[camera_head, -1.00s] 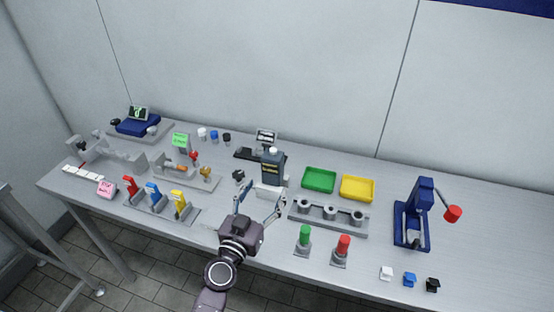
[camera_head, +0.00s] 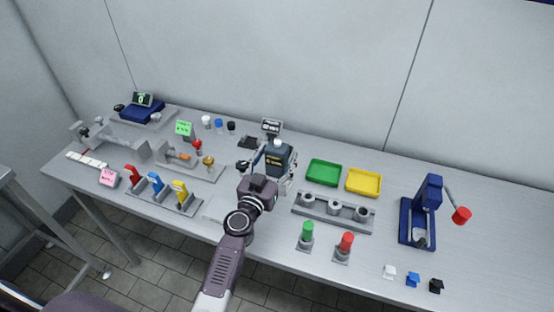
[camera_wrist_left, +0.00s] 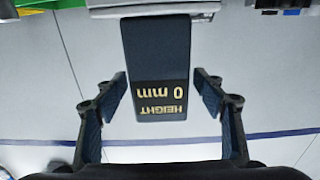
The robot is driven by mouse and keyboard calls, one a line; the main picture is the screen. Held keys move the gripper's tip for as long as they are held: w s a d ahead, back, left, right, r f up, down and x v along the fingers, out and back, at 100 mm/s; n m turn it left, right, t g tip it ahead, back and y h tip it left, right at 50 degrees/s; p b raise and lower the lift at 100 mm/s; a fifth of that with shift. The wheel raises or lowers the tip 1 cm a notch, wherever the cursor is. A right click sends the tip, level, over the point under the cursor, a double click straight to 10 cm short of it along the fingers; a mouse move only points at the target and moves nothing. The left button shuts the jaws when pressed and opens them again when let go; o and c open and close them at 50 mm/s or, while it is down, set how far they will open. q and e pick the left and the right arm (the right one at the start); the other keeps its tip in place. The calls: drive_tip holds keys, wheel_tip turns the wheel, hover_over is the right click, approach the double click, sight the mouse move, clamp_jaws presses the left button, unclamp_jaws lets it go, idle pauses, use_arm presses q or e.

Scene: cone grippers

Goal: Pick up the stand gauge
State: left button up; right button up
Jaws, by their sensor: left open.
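The stand gauge (camera_head: 280,158) appears as a dark upright block near the middle of the table. In the left wrist view its dark body (camera_wrist_left: 155,50) bears the label "HEIGHT 0 mm", seen upside down. My left gripper (camera_head: 274,171) is open, with its fingers at either side of the block. In the left wrist view the fingers (camera_wrist_left: 162,88) show clear gaps on both sides of it. The lower part of the gauge is partly hidden behind my gripper in the head view. My right gripper is not in view.
A small display (camera_head: 271,127) stands just behind the gauge. A green tray (camera_head: 324,173) and a yellow tray (camera_head: 364,182) lie to the right. A grey holder (camera_head: 333,211) with several round sockets is in front of them. Coloured levers (camera_head: 156,186) stand to the left.

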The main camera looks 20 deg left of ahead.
use_arm(q)
drive_tip(key=shift+w, duration=0.1)
drive_tip(key=c, duration=1.6)
drive_tip(key=shift+o, duration=0.2)
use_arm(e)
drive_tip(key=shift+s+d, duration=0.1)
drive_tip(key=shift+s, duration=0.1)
use_arm(q)
drive_tip(key=shift+r, duration=0.15)
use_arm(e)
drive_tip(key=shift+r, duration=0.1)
